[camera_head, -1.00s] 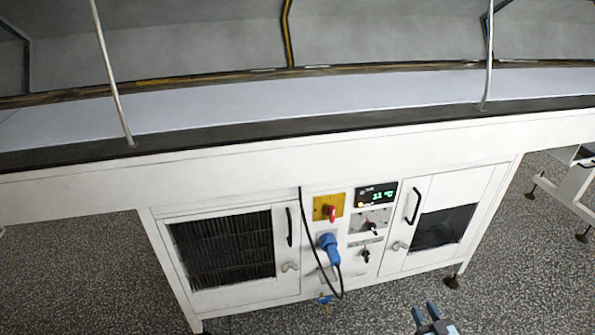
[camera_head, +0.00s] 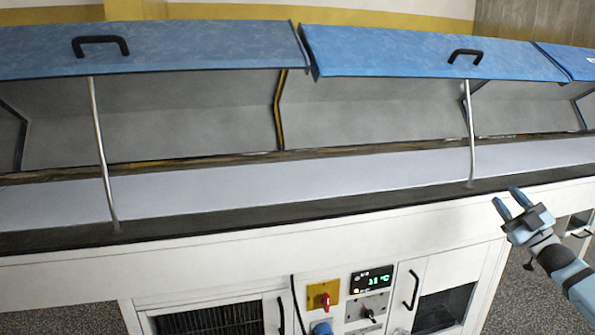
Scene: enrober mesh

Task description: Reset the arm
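My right gripper (camera_head: 508,203) is at the right of the head view, in front of the machine's front edge. Its two blue fingers are apart with nothing between them, so it is open and empty. The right arm comes in from the lower right corner. My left gripper is not in the head view.
A long white machine (camera_head: 230,255) crosses the view, with a pale belt (camera_head: 270,188) inside. A control panel (camera_head: 350,295) with a red knob and display sits below. Speckled floor shows at right.

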